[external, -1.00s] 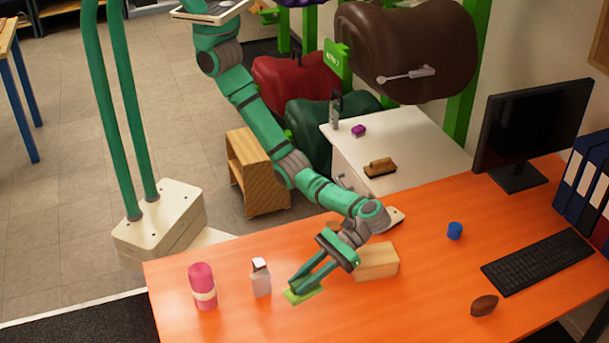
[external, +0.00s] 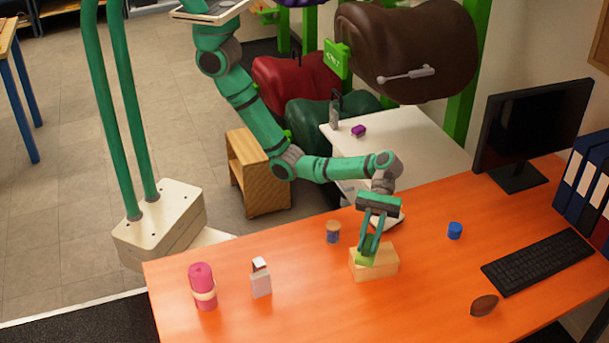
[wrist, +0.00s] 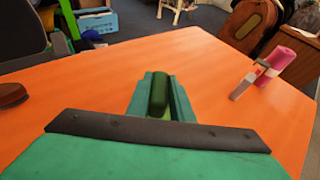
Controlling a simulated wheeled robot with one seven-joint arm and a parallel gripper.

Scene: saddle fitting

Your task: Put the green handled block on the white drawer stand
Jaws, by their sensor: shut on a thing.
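My gripper (external: 368,248) is shut on the green handled block (external: 363,259), above the orange desk. In the wrist view the block's dark green handle (wrist: 159,95) stands between my two fingers (wrist: 160,112). In the external view the green block overlaps the pale wooden box; I cannot tell whether they touch. The white drawer stand (external: 418,132) is behind the desk, up and right of my gripper. My arm hides part of its front and top.
The pale wooden box (external: 378,267) is under my gripper. A small jar (external: 333,232), a carton (external: 261,280) and a pink bottle (external: 203,288) stand to the left. A blue cup (external: 455,230) is to the right. A purple block (external: 358,131) is on the stand's top.

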